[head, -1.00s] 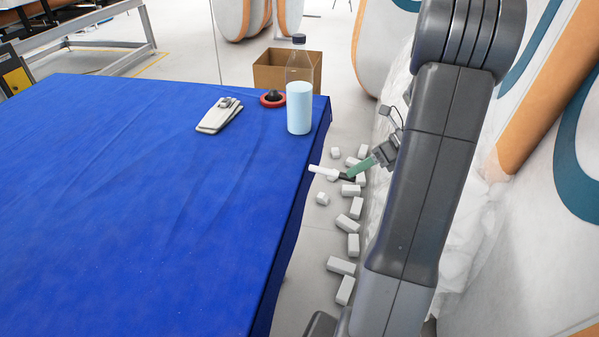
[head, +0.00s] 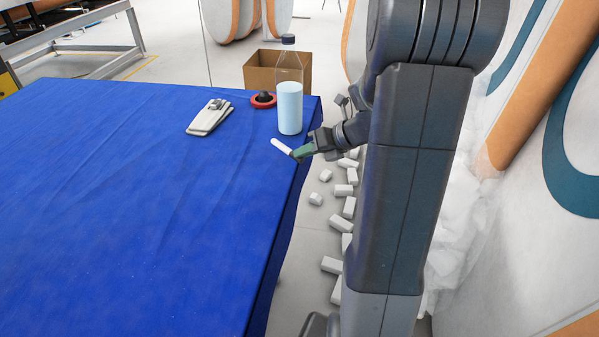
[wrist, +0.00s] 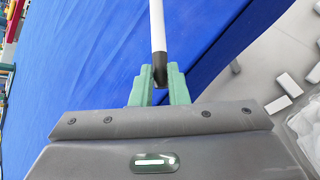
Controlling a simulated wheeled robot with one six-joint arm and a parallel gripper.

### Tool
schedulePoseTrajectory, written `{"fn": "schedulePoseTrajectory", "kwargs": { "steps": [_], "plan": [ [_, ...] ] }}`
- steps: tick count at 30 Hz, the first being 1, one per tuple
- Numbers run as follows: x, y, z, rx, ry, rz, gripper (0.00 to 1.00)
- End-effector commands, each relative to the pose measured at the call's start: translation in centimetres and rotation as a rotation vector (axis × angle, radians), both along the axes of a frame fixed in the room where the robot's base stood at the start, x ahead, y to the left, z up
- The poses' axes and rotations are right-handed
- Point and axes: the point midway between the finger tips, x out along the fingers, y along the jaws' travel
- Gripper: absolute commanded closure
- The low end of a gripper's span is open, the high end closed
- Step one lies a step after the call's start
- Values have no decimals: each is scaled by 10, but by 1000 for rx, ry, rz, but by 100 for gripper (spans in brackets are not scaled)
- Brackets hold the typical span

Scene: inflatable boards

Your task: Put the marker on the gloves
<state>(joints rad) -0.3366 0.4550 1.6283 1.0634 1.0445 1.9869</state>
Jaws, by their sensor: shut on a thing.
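My gripper (head: 302,152) is shut on the marker (head: 282,146), a white stick with a dark end. It holds the marker by the right edge of the blue table, in front of the bottle. In the wrist view the green fingers of my gripper (wrist: 160,84) close around the dark end of the marker (wrist: 157,28), and its white body points away. The gloves (head: 209,117), a flat pale grey pair, lie on the blue table at its far side, left of my gripper. A dark detail shows on top of them.
A clear bottle with pale blue liquid (head: 290,108) stands near the table's far right corner. A red ring-shaped thing with a black top (head: 263,99) lies between it and the gloves. A cardboard box (head: 262,68) is behind. The blue table (head: 130,220) is clear in front.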

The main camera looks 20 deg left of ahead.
Motion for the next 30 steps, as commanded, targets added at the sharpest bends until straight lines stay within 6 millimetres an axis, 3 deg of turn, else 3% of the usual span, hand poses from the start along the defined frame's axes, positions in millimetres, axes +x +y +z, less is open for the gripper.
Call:
{"fn": "schedulePoseTrajectory", "kwargs": {
  "steps": [11, 26, 27, 30],
  "plan": [
    [0, 0, -52, -2, 4, -1, 100],
    [0, 0, -68, -1, -1, 1, 100],
    [0, 0, -68, -2, -1, 1, 80],
    [0, 0, -68, -1, 0, 1, 64]
  ]
}}
